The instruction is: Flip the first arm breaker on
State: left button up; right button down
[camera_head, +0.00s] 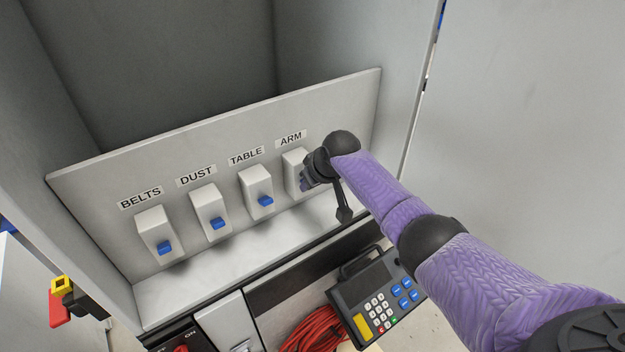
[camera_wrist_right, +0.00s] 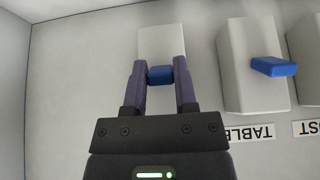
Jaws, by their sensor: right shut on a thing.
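The arm breaker (camera_head: 294,160) is a white block under the ARM label (camera_head: 291,139), at the right end of the breaker row in the head view. My right gripper (camera_head: 306,184) is at this breaker and hides its lever there. In the right wrist view the breaker's white body (camera_wrist_right: 161,42) shows beyond my right gripper (camera_wrist_right: 160,76). Its two purple fingers are shut on the blue lever (camera_wrist_right: 160,75), one on each side. My left gripper is not in view.
The table breaker (camera_head: 256,190), dust breaker (camera_head: 210,211) and belts breaker (camera_head: 158,235) stand to the left with blue levers. The cabinet's side wall (camera_head: 345,50) is close on the right. A keypad device (camera_head: 375,298) and red cable (camera_head: 315,332) are below.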

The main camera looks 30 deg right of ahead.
dwell(0.3)
jog(key=shift+c, duration=2)
grip_release()
jog(key=shift+w, duration=0.1)
jog(key=v, duration=1)
jog(key=shift+p, duration=0.4)
jog(key=shift+w+r, duration=0.1)
